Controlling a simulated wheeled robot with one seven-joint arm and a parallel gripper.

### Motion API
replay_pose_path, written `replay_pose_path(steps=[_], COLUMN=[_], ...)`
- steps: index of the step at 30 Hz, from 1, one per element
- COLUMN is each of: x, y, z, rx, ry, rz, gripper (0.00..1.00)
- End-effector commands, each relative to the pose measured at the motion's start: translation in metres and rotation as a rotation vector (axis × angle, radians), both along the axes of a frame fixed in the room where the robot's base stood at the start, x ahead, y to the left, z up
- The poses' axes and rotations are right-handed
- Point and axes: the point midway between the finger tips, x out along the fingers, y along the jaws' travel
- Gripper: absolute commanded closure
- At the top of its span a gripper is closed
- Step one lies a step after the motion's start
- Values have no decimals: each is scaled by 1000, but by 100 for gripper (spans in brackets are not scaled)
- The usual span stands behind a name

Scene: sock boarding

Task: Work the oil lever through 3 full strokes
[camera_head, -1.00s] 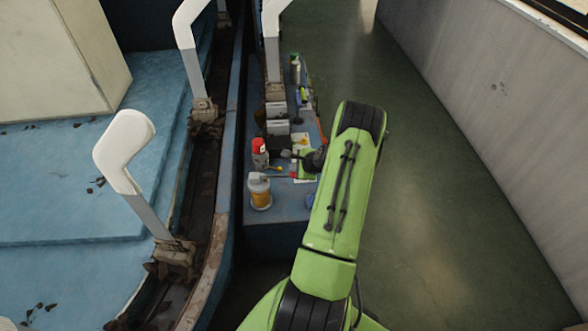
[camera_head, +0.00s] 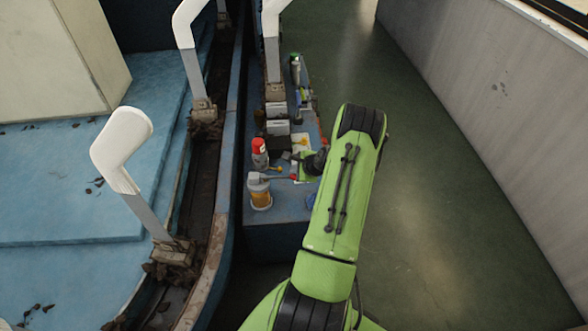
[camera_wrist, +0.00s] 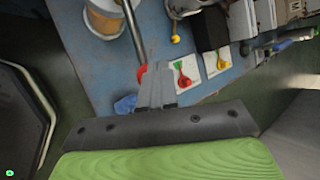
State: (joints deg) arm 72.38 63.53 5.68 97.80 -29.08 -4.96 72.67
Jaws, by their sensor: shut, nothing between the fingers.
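The oil can (camera_head: 260,193), pale with an amber band, stands near the front end of the blue bench. Its lever (camera_head: 277,178) sticks out to the right and ends in a red knob (camera_head: 293,177). In the wrist view the lever rod (camera_wrist: 132,35) runs down to the red knob (camera_wrist: 141,73), which is partly hidden behind my fingers. My gripper (camera_wrist: 157,72) is shut and empty, with its fingertips close to the knob in that view. I cannot tell whether they touch it. In the head view my gripper's fingers are hard to make out.
A red-capped spray can (camera_head: 260,154) stands just behind the oil can. Cards with coloured pictures (camera_wrist: 186,72) lie on the bench (camera_head: 280,236). Grey boxes (camera_head: 278,127) and bottles stand farther back. White angled forms (camera_head: 122,150) rise along the left. Open floor lies to the right.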

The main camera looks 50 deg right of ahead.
Motion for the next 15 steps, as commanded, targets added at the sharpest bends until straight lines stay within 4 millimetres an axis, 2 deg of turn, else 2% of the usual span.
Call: replay_pose_path(steps=[15], x=[-1], y=[0], z=[-7], rx=[1], ry=[2], rz=[0], gripper=[100])
